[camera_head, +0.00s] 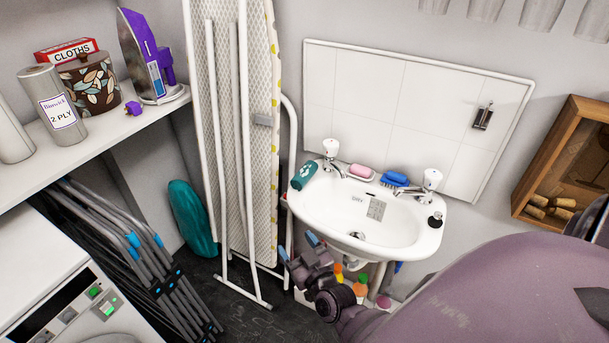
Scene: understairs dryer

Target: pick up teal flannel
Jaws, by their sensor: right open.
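The teal flannel (304,176), with a pale pattern on it, lies on the left rim of the white sink (335,218), beside the left tap. My right gripper (298,247) is low in front of the sink's left side, below and apart from the flannel. Its two blue-tipped fingers are spread with nothing visible between them. My left gripper is not in view.
A pink soap (361,171) and a blue brush (395,179) lie along the sink's back edge between the taps. An ironing board (262,150) stands upright to the left. Colourful bottles (361,285) stand under the sink. Folded chairs (135,255) lean further left.

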